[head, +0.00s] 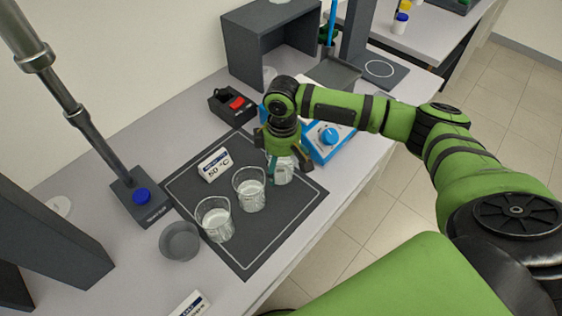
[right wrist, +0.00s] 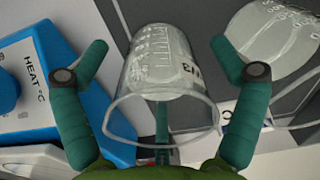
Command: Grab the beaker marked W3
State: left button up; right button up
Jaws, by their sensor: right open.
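Three clear glass beakers stand in a row on a dark mat (head: 245,262). The one at the row's right end (head: 284,174) is partly hidden by my right gripper (head: 288,166). In the right wrist view this beaker (right wrist: 160,75) lies between the two green fingers of the open gripper (right wrist: 160,52), with no clear grip on it. Small dark lettering on its side appears upside down and looks like W3. The middle beaker (head: 250,194) and the left beaker (head: 214,222) hold pale contents; their marks are unreadable in the head view. My left gripper is out of view.
A blue heater (head: 327,142) with a knob stands just right of the gripper. A 50 °C sign (head: 214,165) is on the mat behind the beakers. A grey bowl (head: 179,241) and a stand base (head: 140,198) are at left. A black-and-red device (head: 232,105) is behind.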

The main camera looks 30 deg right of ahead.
jog(key=shift+w+f, duration=0.1)
jog(key=c, duration=1.5)
jog(key=shift+o, duration=0.2)
